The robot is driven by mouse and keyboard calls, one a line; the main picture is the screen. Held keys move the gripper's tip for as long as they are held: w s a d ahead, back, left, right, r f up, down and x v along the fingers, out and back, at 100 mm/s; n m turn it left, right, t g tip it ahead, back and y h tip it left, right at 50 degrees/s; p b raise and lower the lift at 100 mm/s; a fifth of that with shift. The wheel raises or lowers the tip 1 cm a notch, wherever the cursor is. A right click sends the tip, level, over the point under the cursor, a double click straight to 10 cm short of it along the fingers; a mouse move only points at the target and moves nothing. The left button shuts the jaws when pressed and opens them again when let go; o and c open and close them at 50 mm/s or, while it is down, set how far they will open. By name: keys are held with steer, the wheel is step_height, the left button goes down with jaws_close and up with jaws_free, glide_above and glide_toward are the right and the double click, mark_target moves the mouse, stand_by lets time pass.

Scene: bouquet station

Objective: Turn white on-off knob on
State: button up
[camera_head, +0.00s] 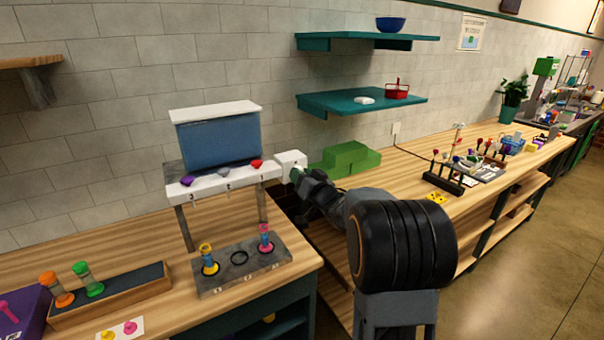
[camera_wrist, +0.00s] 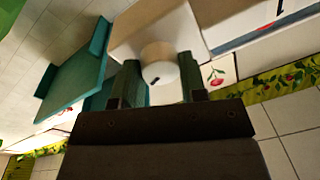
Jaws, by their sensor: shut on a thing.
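The white knob (camera_wrist: 158,58) is a short round cylinder with a small dark mark on its face. It sticks out from a white box, which shows in the head view (camera_head: 290,158) at the right end of the white dispenser shelf. My gripper (camera_wrist: 161,76) has its two dark green fingers on either side of the knob and is shut on it. In the head view my gripper (camera_head: 297,175) is at the front of the white box, and the knob is mostly hidden there.
The dispenser shelf (camera_head: 222,182) carries purple, grey and red pieces before a blue panel (camera_head: 218,140). Below stands a grey tray (camera_head: 243,265) with yellow and pink vials. Green blocks (camera_head: 350,158) lie behind my arm. Teal shelves (camera_head: 345,103) hang on the wall.

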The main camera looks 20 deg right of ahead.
steer(key=m+p, duration=0.1)
steer(key=m, duration=0.4)
steer(key=shift+h, duration=0.3)
steer(key=shift+m, duration=0.3)
steer(key=o, duration=0.9)
steer(key=shift+s, duration=0.1)
steer(key=s+b, duration=0.1)
steer(key=s, duration=0.3)
steer(key=s+d+f+b, duration=0.1)
steer(key=s, duration=0.4)
steer(key=s+b, duration=0.1)
steer(key=s, duration=0.3)
steer(key=shift+s+d+f, duration=0.25)
